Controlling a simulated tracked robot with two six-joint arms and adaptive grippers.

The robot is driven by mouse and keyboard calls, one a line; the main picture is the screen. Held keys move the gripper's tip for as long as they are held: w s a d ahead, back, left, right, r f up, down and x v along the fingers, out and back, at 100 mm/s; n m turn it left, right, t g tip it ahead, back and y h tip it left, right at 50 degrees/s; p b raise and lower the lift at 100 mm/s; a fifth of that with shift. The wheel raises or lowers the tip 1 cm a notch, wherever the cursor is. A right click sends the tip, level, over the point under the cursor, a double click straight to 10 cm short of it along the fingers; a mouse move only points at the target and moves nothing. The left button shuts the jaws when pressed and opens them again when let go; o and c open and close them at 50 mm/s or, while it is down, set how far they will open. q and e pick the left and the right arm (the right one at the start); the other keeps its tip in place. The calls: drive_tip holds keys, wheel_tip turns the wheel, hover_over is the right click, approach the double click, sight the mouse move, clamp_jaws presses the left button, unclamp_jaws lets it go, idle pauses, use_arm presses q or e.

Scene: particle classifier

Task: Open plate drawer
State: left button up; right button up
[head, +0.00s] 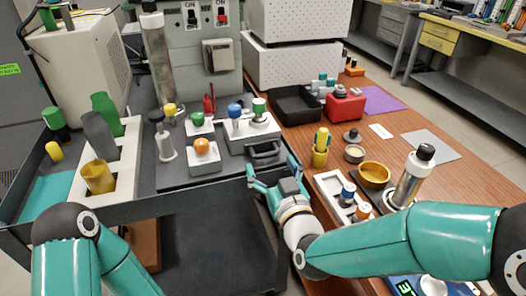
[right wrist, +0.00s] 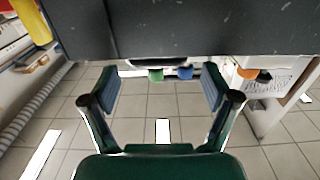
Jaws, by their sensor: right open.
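A grey box (head: 250,133) with blue and green knobs on top stands at the right side of the dark cart top. A dark curved handle (head: 264,151) sticks out at its front; I take this to be the plate drawer's handle. My right gripper (head: 272,168) is open and empty just in front of and below the handle, by the cart's edge. In the right wrist view its two fingers stand wide apart, below a dark panel edge (right wrist: 190,30), with floor tiles between them. Contact with the handle cannot be told. My left gripper is out of view; only its arm shows.
The wooden bench (head: 315,145) at right holds a black tray (head: 296,104), a red box (head: 345,105) and a gold bowl (head: 374,175), close to my right arm.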

sight(265, 156)
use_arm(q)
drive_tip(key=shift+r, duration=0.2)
use_arm(e)
drive_tip(key=shift+x, duration=2.05)
drive_tip(key=shift+c, duration=0.4)
